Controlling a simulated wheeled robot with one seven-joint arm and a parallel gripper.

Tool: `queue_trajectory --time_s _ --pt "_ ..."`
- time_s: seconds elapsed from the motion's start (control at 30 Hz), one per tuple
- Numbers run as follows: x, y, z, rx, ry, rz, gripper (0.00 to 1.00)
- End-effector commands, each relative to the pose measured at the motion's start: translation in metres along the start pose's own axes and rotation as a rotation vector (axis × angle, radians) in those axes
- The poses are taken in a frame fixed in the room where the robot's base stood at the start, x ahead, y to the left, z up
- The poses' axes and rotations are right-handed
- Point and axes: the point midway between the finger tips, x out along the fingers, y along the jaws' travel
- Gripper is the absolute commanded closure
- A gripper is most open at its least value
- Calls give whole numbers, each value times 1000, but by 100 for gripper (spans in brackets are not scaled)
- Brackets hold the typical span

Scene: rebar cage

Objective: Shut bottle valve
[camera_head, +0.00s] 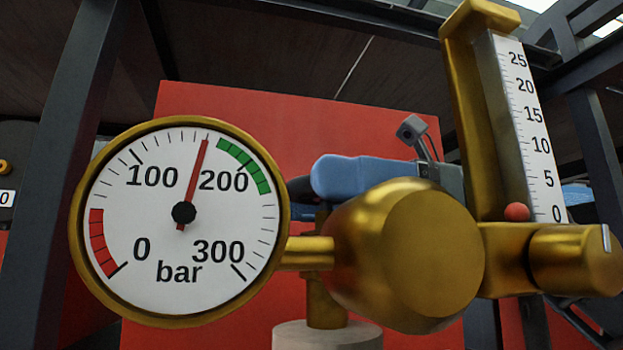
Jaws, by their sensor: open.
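The bottle's grey-white top (328,337) shows at the bottom centre, with the brass valve body (325,303) rising from it. A dark rounded part, likely the valve's handwheel (299,187), shows a little at the left, behind the brass regulator. My gripper (312,197) reaches in from the right behind the regulator, with blue fingers pointing left. It is open, with the dark part seemingly between or beside its fingers. Contact cannot be told, as the regulator and the near finger hide most of it.
The brass regulator (400,255) fills the front. Its pressure gauge (150,220) has the needle between 100 and 200 bar, short of the green band. The flow tube (520,120) has its red ball (517,212) near 0. A red panel (240,105) stands behind; dark posts flank it.

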Motion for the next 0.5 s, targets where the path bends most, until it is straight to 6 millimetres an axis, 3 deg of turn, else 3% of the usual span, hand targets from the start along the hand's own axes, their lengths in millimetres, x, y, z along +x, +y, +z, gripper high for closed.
queue_trajectory --time_s 0.13,0.4,0.5 --pt "10 0 1 0 -1 0 4" --pt "12 0 0 0 -2 0 4" --pt "12 0 0 0 -2 0 11"
